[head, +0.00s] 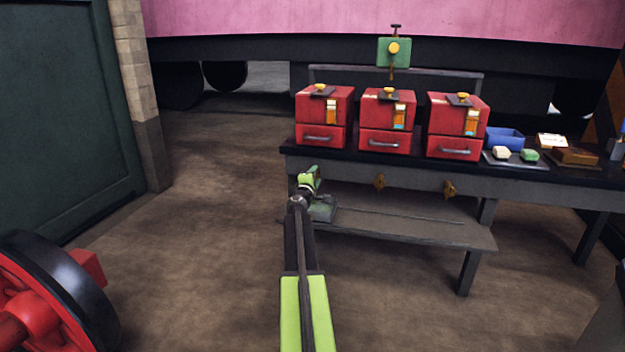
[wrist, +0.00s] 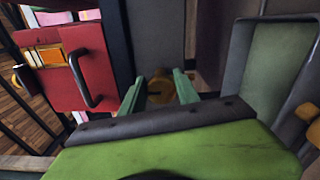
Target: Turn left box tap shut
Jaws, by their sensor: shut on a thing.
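Three red boxes with drawers stand in a row on the dark bench; the left box (head: 325,108) is above my gripper (head: 311,178). In the wrist view a brass tap (wrist: 160,86) sits between my two green fingers (wrist: 158,92), and the gripper is shut on it. In the head view my gripper hides this left tap under the bench's front edge. Two other brass taps, the middle one (head: 379,181) and the right one (head: 449,189), show on the bench front. The exact angle of the held tap's handle is hard to tell.
A red drawer front with a dark handle (wrist: 82,78) is close by in the wrist view. The bench's lower shelf (head: 420,232) lies below. A blue bin (head: 505,138) stands right of the boxes. A red and black wheel (head: 60,290) is at lower left. Floor left of the bench is clear.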

